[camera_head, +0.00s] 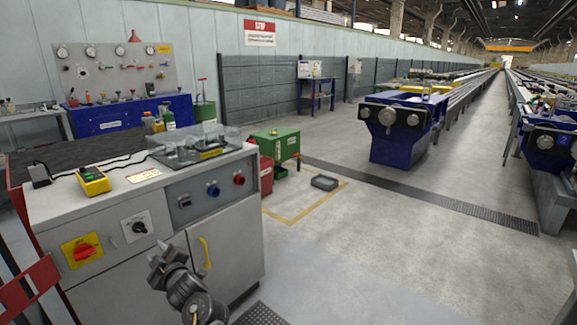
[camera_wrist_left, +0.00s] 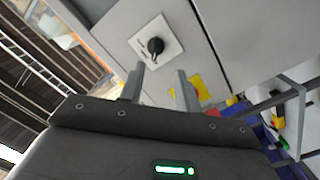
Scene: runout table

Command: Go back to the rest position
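My left gripper (camera_head: 158,262) is in front of the grey control cabinet, below the black rotary switch (camera_head: 139,228) in the head view. In the left wrist view its two fingers (camera_wrist_left: 160,85) stand apart with nothing between them, so it is open and empty. The black rotary switch on its white plate (camera_wrist_left: 155,45) shows beyond the fingertips. The fingers look apart from the switch. My right gripper is in neither view.
The control cabinet (camera_head: 222,222) fills the left foreground, with a red switch on a yellow plate (camera_head: 83,252) and a yellow handle (camera_head: 205,253). A yellow control box (camera_head: 93,181) lies on top. A grey tray (camera_head: 324,183) lies on the floor. Open floor (camera_head: 400,250) extends to the right.

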